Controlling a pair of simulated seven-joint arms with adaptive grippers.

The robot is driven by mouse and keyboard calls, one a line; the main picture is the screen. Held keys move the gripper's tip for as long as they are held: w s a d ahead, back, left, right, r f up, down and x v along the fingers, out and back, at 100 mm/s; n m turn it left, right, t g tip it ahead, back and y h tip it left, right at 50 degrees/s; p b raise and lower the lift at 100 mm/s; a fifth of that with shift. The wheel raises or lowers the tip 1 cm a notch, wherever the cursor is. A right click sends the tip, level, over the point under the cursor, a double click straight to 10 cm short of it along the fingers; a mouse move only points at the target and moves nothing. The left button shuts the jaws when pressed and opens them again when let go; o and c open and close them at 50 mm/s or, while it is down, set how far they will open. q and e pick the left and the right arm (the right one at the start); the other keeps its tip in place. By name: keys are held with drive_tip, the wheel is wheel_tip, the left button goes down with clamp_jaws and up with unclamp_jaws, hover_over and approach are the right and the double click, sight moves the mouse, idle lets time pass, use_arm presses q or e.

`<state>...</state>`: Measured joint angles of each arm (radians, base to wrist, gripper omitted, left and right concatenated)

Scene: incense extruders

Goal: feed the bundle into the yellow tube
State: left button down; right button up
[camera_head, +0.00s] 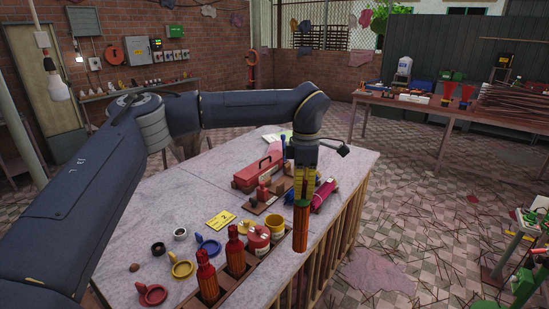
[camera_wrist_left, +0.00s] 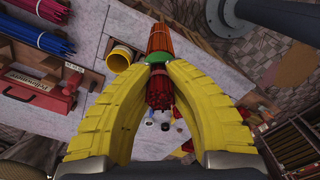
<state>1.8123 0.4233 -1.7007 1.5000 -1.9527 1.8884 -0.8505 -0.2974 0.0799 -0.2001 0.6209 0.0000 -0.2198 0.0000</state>
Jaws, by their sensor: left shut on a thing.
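My left gripper (camera_head: 302,197) has yellow fingers pointing down and is shut on the bundle (camera_head: 300,230), a sheaf of orange-brown sticks with a green band near its top. The bundle hangs roughly upright near the table's right edge; the wrist view shows its orange length (camera_wrist_left: 160,38), the green band at the fingertips and reddish stick ends between the fingers. The short yellow tube (camera_head: 275,228) stands on the table just left of the bundle, apart from it. Its open mouth also shows in the wrist view (camera_wrist_left: 121,56), left of the bundle. My right gripper is out of view.
A red pot (camera_head: 257,239), loose rings and a yellow card (camera_head: 220,221) lie nearby. A red toolbox (camera_head: 258,172) and a pink bundle (camera_head: 323,194) are behind.

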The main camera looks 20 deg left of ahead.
use_arm(q)
drive_tip(key=w+a+r+n, duration=0.1)
drive_tip(key=w+a+n, duration=0.4)
drive_tip(key=n, duration=0.7)
drive_tip(key=w+a+r+n, duration=0.1)
drive_tip(key=w+a+n, duration=0.5)
drive_tip(key=n, duration=0.6)
drive_tip(key=shift+r+n, duration=0.3)
drive_tip(key=shift+r, duration=0.1)
drive_tip(key=shift+f, duration=3.25)
wheel_tip(320, 180, down, 15)
idle(0.6)
idle(0.5)
